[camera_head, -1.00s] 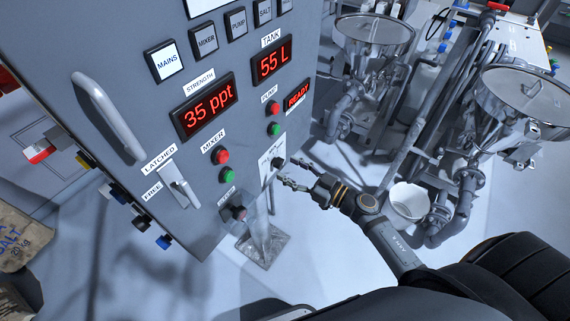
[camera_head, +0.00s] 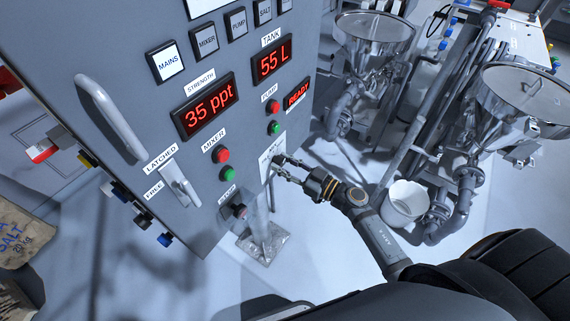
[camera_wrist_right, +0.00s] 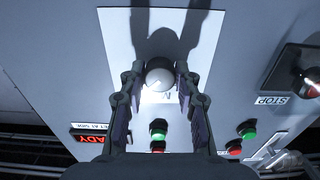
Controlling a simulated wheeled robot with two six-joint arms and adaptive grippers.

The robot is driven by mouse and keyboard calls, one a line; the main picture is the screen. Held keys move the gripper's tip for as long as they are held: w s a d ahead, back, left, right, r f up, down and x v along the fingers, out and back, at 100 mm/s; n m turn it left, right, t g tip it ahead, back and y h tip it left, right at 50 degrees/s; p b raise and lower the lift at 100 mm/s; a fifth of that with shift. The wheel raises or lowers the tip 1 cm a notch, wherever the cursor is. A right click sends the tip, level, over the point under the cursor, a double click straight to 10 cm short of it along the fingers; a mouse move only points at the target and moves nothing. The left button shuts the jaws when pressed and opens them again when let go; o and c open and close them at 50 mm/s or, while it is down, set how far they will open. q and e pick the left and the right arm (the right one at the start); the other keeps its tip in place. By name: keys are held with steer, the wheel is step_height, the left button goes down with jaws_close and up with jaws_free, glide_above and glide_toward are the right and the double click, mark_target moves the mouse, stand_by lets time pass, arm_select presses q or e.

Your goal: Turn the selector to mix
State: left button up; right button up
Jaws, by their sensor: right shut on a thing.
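In the head view the selector plate (camera_head: 266,164) is at the panel's lower right edge. My right gripper (camera_wrist_right: 159,85) is shut on the knob, one finger on each side of it. In the head view my right gripper (camera_head: 281,167) reaches the plate from the right and covers much of the knob. The knob's pointer and most plate lettering cannot be read. My left gripper is not in view.
The grey panel (camera_head: 140,60) carries lit displays and a handle (camera_head: 108,115). Green (camera_head: 274,128) and red (camera_head: 273,107) pump buttons sit above the selector; a lower button (camera_head: 239,211) sits left of it. Hoppers (camera_head: 375,40) and a white bucket (camera_head: 405,203) stand right.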

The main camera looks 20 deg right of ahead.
steer(key=shift+r+n+p, duration=0.1)
steer(key=shift+n+p, duration=0.4)
steer(key=shift+n, duration=1.3)
steer(key=shift+n+p, duration=0.45)
steer(key=shift+n, duration=2.25)
steer(key=o, duration=1.1)
steer(key=shift+o, duration=0.2)
steer(key=shift+d, duration=0.1)
